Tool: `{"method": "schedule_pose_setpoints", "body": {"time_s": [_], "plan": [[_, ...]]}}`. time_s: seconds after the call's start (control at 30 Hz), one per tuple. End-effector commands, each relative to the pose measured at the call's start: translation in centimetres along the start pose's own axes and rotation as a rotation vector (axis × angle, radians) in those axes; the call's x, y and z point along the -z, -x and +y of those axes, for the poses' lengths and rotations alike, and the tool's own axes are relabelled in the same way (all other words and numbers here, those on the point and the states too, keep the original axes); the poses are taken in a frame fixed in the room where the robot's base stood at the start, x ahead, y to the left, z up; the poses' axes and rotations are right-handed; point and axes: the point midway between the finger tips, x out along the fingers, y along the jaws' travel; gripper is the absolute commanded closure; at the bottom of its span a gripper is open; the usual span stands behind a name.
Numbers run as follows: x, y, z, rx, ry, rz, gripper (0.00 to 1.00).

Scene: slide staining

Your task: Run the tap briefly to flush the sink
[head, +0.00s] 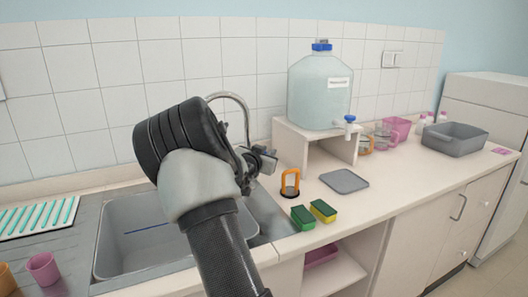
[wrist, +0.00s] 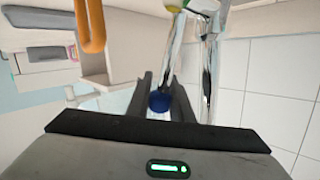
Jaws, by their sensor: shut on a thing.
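The chrome tap (head: 240,101) stands behind the sink, its curved spout rising above my arm. In the head view my gripper (head: 262,160) is at the right of the spout, beside the tap's lower part, which my arm mostly hides. In the wrist view my gripper (wrist: 160,88) is shut on a round blue tap handle (wrist: 159,101), with chrome pipes (wrist: 187,45) just beyond it. The grey sink (head: 117,238) is below my arm, and a thin blue line shows inside it. I cannot see any running water.
A large water jug (head: 318,92) stands on a white stand behind. A slide rack (head: 38,217) and pink cup (head: 43,268) are at left.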

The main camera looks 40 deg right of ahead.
Motion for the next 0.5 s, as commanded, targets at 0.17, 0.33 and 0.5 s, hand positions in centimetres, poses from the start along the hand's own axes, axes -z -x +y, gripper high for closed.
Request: {"method": "schedule_pose_setpoints", "body": {"time_s": [0.17,0.33,0.5], "plan": [[-0.08,0.02,0.0,0.0,0.001,0.0,0.77],[-0.06,0.03,-0.01,0.0,0.002,0.001,0.72],[-0.02,0.16,-0.03,0.0,0.002,0.001,0.72]]}}
